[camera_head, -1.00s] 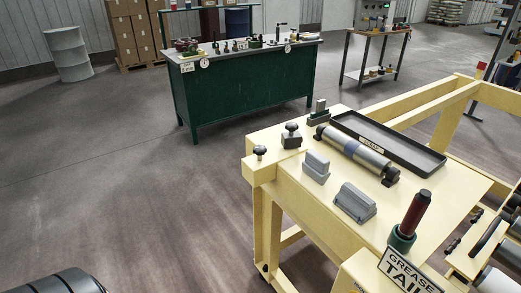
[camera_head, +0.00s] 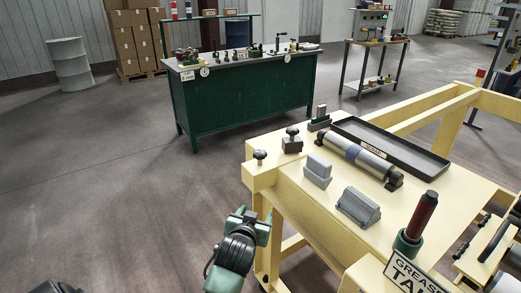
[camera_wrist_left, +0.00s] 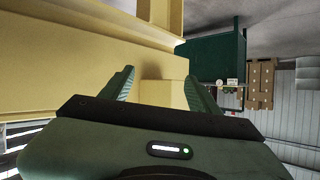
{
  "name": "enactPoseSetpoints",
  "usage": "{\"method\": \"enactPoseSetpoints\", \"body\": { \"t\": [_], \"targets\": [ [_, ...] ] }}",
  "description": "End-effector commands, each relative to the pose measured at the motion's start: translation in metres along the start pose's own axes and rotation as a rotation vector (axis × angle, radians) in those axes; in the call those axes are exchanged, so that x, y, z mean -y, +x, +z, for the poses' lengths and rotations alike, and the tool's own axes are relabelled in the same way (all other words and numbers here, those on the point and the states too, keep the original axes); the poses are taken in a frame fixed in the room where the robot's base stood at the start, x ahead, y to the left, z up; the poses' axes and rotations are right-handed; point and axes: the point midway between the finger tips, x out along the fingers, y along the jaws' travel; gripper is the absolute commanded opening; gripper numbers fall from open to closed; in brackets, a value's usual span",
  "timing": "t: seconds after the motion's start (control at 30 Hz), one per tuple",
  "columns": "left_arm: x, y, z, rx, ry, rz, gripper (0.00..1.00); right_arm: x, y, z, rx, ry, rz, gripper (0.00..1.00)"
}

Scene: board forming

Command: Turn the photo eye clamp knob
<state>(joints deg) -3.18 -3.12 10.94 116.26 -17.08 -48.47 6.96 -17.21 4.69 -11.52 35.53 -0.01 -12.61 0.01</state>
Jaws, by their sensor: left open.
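Two black knobs stand upright on the cream machine frame (camera_head: 295,215). One knob (camera_head: 260,155) is at its near left corner, and another knob (camera_head: 292,131) tops a small dark block behind it. I cannot tell which is the photo eye clamp knob. My left gripper (camera_head: 250,222) is low beside the frame's left leg, below both knobs. In the left wrist view the left gripper (camera_wrist_left: 160,88) has its fingers apart, with nothing between them. The cream frame (camera_wrist_left: 70,50) fills the upper left there, and no knob shows.
A green workbench (camera_head: 240,105) stands behind. The floor to the left is clear.

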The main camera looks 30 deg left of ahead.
Motion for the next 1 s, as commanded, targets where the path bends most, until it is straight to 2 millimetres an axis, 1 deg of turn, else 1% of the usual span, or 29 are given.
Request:
{"method": "enactPoseSetpoints", "body": {
  "t": [0.03, 0.07, 0.1, 0.2, 0.3, 0.4, 0.47, 0.57, 0.8, 0.9, 1.0],
  "targets": [
    [0.007, 0.017, -0.03, -0.08, -0.04, -0.032, 0.61, 0.0, 0.0, 0.0, 0.0, 0.0, 0.0, 0.36],
    [0.011, 0.026, -0.046, -0.129, -0.059, -0.05, 0.61, 0.0, 0.0, 0.0, 0.0, 0.0, 0.0, 0.36],
    [0.017, 0.036, -0.067, -0.191, -0.081, -0.071, 0.61, 0.0, 0.0, 0.0, 0.0, 0.0, 0.0, 0.36],
    [0.025, 0.051, -0.108, -0.314, -0.124, -0.106, 0.61, 0.0, 0.0, -0.001, -0.001, 0.001, 0.001, 0.36],
    [0.029, 0.058, -0.132, -0.386, -0.146, -0.121, 0.61, -0.001, 0.0, -0.001, -0.001, 0.001, 0.001, 0.36],
    [0.03, 0.062, -0.143, -0.418, -0.154, -0.126, 0.61, -0.001, 0.0, -0.001, -0.001, 0.001, 0.001, 0.36],
    [0.031, 0.066, -0.147, -0.424, -0.154, -0.127, 0.61, -0.001, -0.001, -0.001, -0.001, 0.002, 0.001, 0.36],
    [0.033, 0.078, -0.152, -0.423, -0.153, -0.128, 0.61, -0.001, -0.003, -0.001, -0.001, 0.002, 0.001, 0.36],
    [0.039, 0.113, -0.167, -0.422, -0.153, -0.127, 0.61, 0.0, -0.006, -0.001, -0.001, 0.002, 0.0, 0.36],
    [0.041, 0.123, -0.171, -0.421, -0.153, -0.126, 0.61, 0.0, -0.006, -0.001, -0.001, 0.003, 0.0, 0.36],
    [0.041, 0.128, -0.173, -0.422, -0.154, -0.125, 0.61, 0.001, -0.006, -0.002, -0.001, 0.003, -0.001, 0.36]
  ]
}}
